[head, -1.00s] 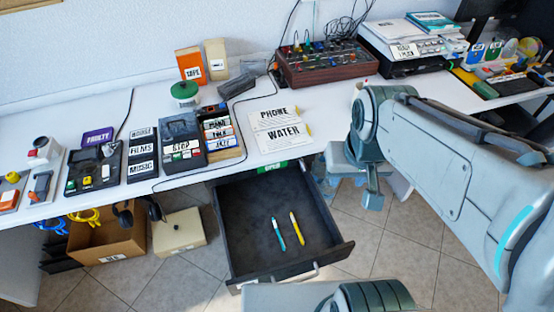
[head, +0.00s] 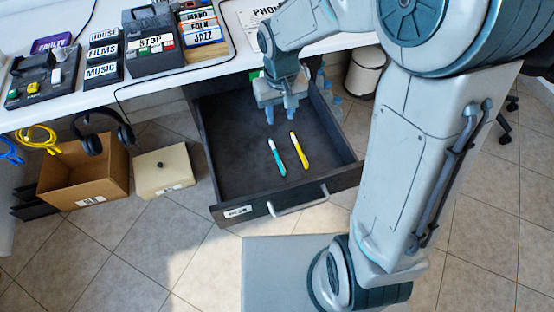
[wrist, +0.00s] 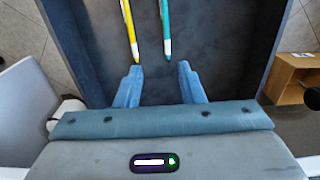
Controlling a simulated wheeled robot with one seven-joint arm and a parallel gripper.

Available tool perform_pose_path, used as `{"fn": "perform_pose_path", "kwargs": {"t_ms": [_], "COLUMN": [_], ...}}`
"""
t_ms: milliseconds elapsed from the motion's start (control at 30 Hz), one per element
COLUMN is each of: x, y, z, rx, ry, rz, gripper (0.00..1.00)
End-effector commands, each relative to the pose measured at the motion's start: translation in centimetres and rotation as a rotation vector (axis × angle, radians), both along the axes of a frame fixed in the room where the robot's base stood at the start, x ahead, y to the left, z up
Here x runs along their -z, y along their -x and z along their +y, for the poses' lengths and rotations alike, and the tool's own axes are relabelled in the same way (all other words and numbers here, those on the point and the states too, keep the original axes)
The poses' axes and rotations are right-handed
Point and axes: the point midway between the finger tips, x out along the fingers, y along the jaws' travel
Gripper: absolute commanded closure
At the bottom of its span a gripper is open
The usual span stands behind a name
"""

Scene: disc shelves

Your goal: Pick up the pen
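Two pens lie in the open dark drawer (head: 235,170). One is teal with a white end (head: 276,158) and the other is yellow with a white end (head: 299,150). My gripper (head: 282,112) points down over the back part of the drawer, behind both pens. In the wrist view, the fingers of my gripper (wrist: 160,85) are apart with nothing between them. There the yellow pen (wrist: 131,28) and the teal pen (wrist: 165,28) lie just beyond the fingertips, their near ends close to the gap. I cannot tell the exact height of the fingers above the drawer floor.
The drawer's walls and front handle (head: 298,203) surround the pens. The white desk (head: 110,92) is above and behind. A cardboard box (head: 88,178) and a cream box (head: 163,172) stand on the floor at left. A bin (head: 364,72) stands at right.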

Motion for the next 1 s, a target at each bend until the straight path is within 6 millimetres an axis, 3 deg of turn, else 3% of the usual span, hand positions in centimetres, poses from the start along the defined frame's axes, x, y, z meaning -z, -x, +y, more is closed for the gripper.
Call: {"fn": "perform_pose_path", "kwargs": {"t_ms": [33,267,500,867,1000], "x": [1.2,3.6,8.4,11.0,12.9], "y": [-0.2,-0.3,-0.3,-0.3,-0.3], "z": [0.4,0.7,0.7,0.9,1.1], "rx": [-0.006,-0.013,-0.013,-0.011,-0.013], "ry": [-0.002,-0.003,-0.003,-0.004,-0.003], "rz": [0.006,0.014,0.014,0.012,0.013], "gripper": [0.65,0.65,0.65,0.65,0.65]}}
